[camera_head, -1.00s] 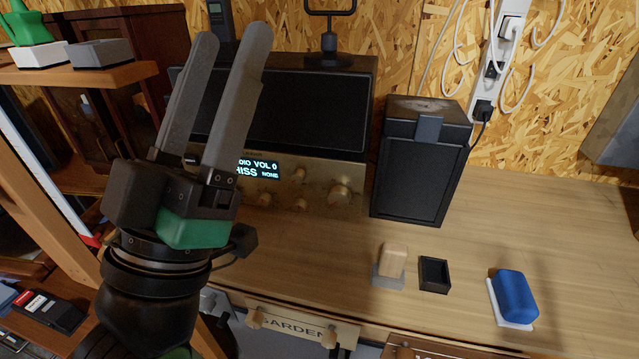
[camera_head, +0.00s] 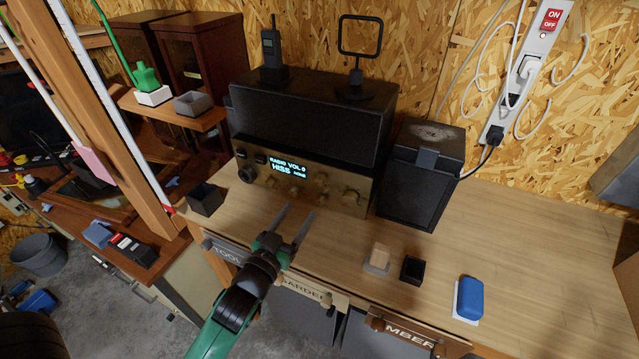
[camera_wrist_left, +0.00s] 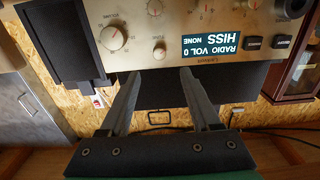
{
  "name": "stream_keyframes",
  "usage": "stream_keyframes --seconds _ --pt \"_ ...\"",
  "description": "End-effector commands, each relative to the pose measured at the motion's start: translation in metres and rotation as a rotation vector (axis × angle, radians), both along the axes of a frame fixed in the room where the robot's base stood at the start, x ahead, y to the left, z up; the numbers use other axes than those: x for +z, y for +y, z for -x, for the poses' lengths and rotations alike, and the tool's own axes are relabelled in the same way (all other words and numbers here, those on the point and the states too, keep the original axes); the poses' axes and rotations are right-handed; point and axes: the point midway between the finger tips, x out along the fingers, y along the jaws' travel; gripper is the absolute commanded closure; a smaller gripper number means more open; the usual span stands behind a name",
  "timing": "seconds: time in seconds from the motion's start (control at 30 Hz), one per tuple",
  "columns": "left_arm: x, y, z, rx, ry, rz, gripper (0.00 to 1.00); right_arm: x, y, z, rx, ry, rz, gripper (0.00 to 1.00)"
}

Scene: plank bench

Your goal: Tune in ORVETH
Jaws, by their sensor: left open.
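The radio (camera_head: 310,190) has a brass front with several knobs and stands at the back of the bench. Its lit display (camera_head: 287,167) reads "RADIO VOL 0", "HISS", "NONE". A large brass knob (camera_head: 350,198) is at the panel's right and a dark knob (camera_head: 247,174) at its left. In the left wrist view the panel is upside down, with a pointer knob (camera_wrist_left: 113,38) and the display (camera_wrist_left: 211,44). My left gripper (camera_head: 297,211) is open and empty, just in front of the panel and apart from the knobs. My right gripper is not in view.
A black speaker (camera_head: 412,190) stands right of the radio. A wooden block (camera_head: 379,256), a small black box (camera_head: 412,269) and a blue sponge-like block (camera_head: 469,297) lie at the front. A dark open box (camera_head: 205,199) is at left. The bench's right side is clear.

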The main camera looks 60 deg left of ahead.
Motion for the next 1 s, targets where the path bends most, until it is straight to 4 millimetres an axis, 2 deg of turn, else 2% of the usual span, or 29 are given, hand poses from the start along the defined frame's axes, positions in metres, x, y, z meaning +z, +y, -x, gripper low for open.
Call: stream_keyframes --seconds 0.43,0.6,0.83,0.87,1.0 --pt "0.0 0.057 -0.071 -0.001 -0.003 0.0 0.36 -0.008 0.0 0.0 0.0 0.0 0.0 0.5" --pt "0.001 0.066 -0.082 -0.002 -0.001 0.0 0.36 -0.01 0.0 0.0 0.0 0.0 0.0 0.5" --pt "0.001 0.067 -0.083 -0.002 -0.001 0.0 0.36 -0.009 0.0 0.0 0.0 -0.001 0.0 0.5" --pt "0.001 0.067 -0.083 -0.002 -0.001 0.0 0.38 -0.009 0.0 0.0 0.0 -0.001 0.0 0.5" --pt "0.001 0.067 -0.083 -0.002 -0.001 0.0 0.64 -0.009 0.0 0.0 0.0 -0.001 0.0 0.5"
